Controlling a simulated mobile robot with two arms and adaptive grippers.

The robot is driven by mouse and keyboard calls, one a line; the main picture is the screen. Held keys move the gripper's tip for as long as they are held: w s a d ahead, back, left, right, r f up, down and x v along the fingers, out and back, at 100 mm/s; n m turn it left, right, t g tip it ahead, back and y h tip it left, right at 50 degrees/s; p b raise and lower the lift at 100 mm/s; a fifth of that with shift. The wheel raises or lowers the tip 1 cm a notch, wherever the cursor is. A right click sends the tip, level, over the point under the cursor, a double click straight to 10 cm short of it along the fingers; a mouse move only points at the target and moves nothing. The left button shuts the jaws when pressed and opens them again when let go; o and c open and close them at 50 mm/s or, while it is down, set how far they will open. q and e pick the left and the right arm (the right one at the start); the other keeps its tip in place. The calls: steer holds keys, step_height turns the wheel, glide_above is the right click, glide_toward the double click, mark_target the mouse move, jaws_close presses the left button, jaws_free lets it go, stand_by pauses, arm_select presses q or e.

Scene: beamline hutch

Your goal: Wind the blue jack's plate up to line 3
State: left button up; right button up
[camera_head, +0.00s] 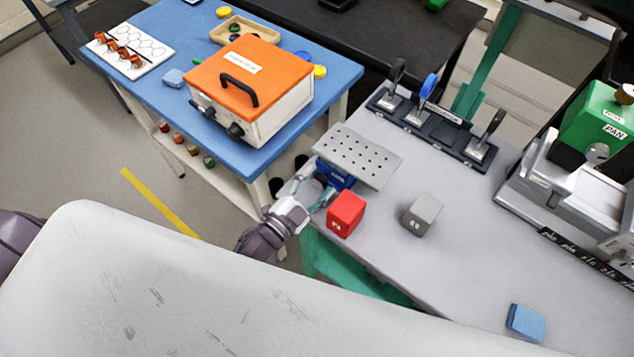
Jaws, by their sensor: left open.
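The blue jack (335,176) stands at the left edge of the grey table, mostly hidden under its plate. The jack's plate (358,155) is grey metal with rows of holes and sits above the blue body. My left gripper (315,189) is open at the near left side of the jack, its fingers apart and close to the jack's body. I cannot tell whether they touch it. The jack's knob and any numbered lines cannot be made out from here. My right gripper is not in view.
A red block (346,212) stands just right of my left gripper, and a grey block (422,215) is further right. A black rack with upright handles (432,122) lies behind. A green device (597,125) stands at right. A blue pad (525,322) lies front right.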

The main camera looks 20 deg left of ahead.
arm_select(q)
steer(key=shift+s+f, duration=0.1)
steer(key=shift+f, duration=0.1)
